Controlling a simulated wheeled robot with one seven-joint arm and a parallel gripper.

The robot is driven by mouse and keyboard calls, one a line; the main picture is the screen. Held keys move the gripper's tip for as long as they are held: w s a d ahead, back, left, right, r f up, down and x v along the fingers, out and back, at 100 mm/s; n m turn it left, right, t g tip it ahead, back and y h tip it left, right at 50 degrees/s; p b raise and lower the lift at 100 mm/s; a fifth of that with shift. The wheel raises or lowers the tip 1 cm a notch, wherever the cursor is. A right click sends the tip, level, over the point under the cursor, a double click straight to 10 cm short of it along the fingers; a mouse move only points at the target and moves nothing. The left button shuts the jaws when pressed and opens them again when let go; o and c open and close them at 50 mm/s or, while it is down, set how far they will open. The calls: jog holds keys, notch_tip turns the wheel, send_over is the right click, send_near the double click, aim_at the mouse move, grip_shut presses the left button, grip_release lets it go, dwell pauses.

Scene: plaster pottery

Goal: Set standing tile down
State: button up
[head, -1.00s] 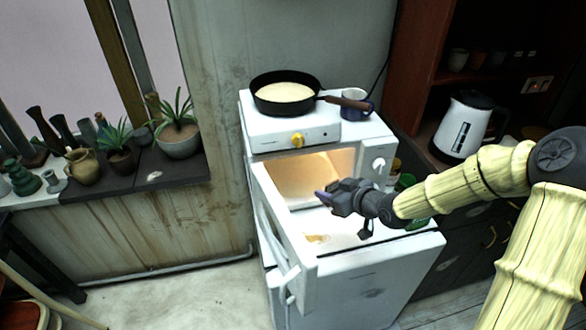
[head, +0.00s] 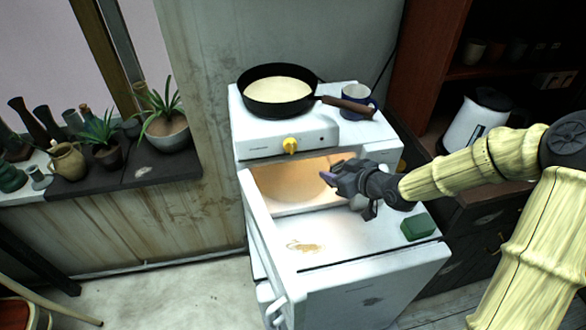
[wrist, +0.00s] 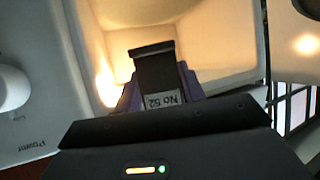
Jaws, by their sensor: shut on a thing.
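My gripper (head: 330,178) is at the mouth of the lit chamber (head: 290,185) of a white oven, above the white top in front of it. In the head view the block is hard to make out against the gripper. A green block (head: 418,226) lies on the right of the white top, apart from the gripper.
The oven door (head: 262,240) hangs open on the left. A black pan (head: 276,105) and a dark blue mug (head: 357,100) stand on the oven. A white knob (wrist: 12,88) is close to the gripper. Clear white surface (head: 350,240) lies in front of the chamber.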

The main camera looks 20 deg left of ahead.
jog(key=shift+w+f, duration=0.15)
jog(key=shift+f, duration=0.45)
jog(key=shift+d+f+b, duration=0.1)
jog(key=shift+f+b, duration=0.15)
jog(key=shift+b, duration=0.2)
jog(key=shift+s+f+b, duration=0.4)
jog(key=shift+f+b, duration=0.2)
jog(key=shift+b, duration=0.15)
notch_tip(320, 180, down, 7)
jog(key=b, duration=0.7)
jog(key=shift+w, duration=0.1)
